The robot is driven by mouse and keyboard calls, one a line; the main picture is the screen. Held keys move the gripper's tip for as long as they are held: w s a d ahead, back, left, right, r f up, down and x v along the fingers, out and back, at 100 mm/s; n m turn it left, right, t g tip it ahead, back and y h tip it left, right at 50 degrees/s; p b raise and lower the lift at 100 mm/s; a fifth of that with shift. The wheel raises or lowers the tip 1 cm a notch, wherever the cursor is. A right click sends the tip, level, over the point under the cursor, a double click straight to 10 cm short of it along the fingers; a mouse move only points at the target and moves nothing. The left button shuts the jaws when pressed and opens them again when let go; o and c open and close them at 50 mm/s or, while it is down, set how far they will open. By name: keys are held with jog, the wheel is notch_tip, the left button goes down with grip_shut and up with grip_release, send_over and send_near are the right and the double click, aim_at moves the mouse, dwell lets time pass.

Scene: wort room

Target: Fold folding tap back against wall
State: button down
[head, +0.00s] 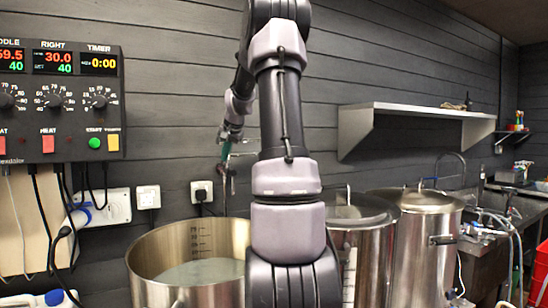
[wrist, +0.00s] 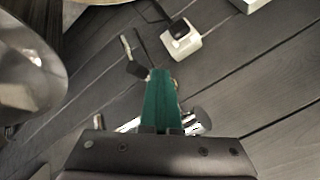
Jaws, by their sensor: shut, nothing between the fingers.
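My gripper (head: 226,150) is in front of the dark plank wall above the left pot, partly beside my arm. Its teal fingers (wrist: 161,98) are together in the wrist view, with nothing seen between them. The folding tap shows in the wrist view as a shiny metal part (wrist: 200,122) behind and right of the fingers, and a thin dark-ended piece (wrist: 135,62) lies just beyond the fingertips. In the head view a small bit of the tap (head: 243,153) shows beside the gripper. Much of it is hidden by my gripper and arm. I cannot tell whether the fingers touch it.
An open steel pot (head: 180,245) with liquid stands below the gripper. Lidded steel pots (head: 424,240) stand to the right. A white wall socket with a plug (head: 201,191) is close by and shows in the wrist view (wrist: 182,42). A control box (head: 60,100) hangs at left, a shelf (head: 410,112) at right.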

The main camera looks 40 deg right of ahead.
jog(key=w, duration=0.9)
jog(key=shift+w+a, duration=0.15)
jog(key=shift+a, duration=0.2)
